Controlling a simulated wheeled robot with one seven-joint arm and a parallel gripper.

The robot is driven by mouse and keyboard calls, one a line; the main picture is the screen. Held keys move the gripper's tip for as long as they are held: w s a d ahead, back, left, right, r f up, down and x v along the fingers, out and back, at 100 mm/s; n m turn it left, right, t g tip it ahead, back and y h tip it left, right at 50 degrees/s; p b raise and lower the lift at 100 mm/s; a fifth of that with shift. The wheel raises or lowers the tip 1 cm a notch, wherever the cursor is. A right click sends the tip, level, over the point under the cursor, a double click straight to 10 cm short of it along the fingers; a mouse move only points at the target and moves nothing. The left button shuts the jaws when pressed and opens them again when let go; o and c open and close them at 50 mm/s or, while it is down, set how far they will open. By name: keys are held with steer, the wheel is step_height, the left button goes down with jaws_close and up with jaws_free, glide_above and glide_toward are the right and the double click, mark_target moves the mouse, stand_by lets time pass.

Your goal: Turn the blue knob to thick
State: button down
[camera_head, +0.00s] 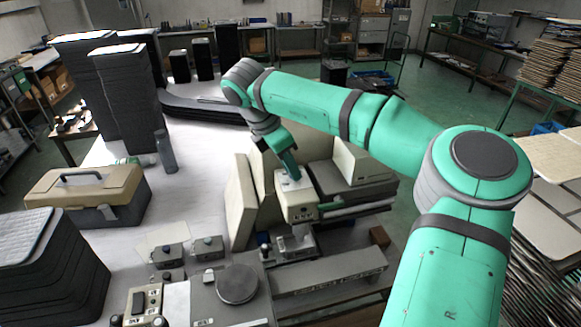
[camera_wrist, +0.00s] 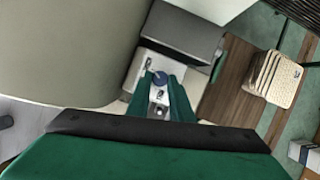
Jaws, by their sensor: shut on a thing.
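The blue knob (camera_wrist: 160,77) stands on a pale plate (camera_wrist: 153,66) in the wrist view. My gripper (camera_wrist: 161,80) has its two green fingers on either side of the knob and is shut on it. The knob's pointer and any lettering for thick are too small to read. In the head view my gripper (camera_head: 291,176) reaches down to the top of a small cream box (camera_head: 298,208). The knob is hidden there behind the fingers.
Tall cream panels (camera_head: 241,203) stand close to the left of my gripper. Dark grey boxes with a cream block (camera_head: 360,162) lie to the right. Small control boxes (camera_head: 170,256) and a round grey disc (camera_head: 238,284) are in front. A beige toolbox (camera_head: 82,190) stands at left.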

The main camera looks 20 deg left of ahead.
steer(key=c, duration=1.6)
jaws_free()
steer(key=shift+r, duration=0.1)
steer(key=v, duration=1)
steer(key=shift+s+a+r, duration=0.1)
steer(key=shift+s+r, duration=0.1)
steer(key=shift+r, duration=0.1)
